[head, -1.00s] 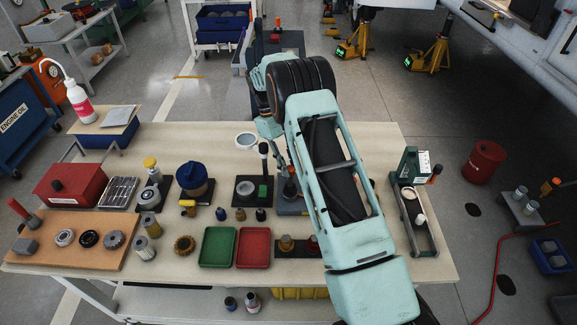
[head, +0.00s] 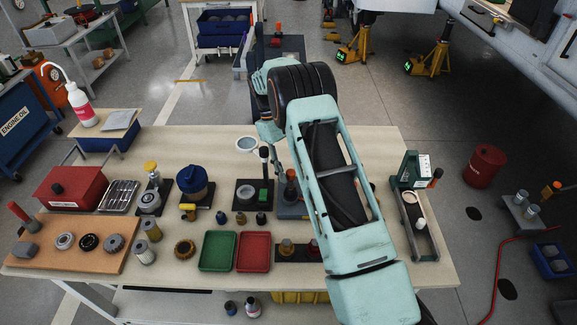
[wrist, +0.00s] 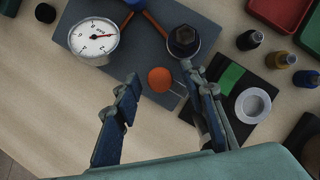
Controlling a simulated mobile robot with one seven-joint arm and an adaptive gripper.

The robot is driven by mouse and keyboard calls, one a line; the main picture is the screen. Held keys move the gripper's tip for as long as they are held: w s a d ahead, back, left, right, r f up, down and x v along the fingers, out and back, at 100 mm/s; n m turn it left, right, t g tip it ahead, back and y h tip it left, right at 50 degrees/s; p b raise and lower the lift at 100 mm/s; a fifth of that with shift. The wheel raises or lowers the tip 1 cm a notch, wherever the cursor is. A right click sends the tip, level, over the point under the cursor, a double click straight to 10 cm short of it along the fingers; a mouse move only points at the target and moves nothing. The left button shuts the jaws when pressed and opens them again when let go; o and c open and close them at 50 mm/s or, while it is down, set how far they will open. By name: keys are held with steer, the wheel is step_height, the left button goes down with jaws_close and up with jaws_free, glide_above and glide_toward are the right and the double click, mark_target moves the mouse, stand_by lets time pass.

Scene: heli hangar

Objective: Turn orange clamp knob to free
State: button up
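The orange knob (wrist: 160,79) shows from above as a small round orange cap over a grey plate (wrist: 142,72) in the wrist view. In the head view an orange-topped post (head: 290,175) stands on the same bench, partly beside my arm. My gripper (wrist: 165,95) is open, with one dark blue finger on each side of the knob. The right finger is nearer to it; both appear apart from it. The height of the fingertips over the knob is hard to tell. On the plate are a white dial gauge (wrist: 91,38) with a red needle and a dark hex nut (wrist: 184,40).
A black base with a green block (wrist: 231,76) and a pale ring (wrist: 253,105) stand close to the right finger. Small bottles (wrist: 280,61) and a red tray (wrist: 277,10) lie beyond. In the head view, a blue-lidded jar (head: 193,182) and green tray (head: 217,250) stand left.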

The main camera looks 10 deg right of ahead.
steer(key=v, duration=1.2)
steer(key=shift+d, duration=0.1)
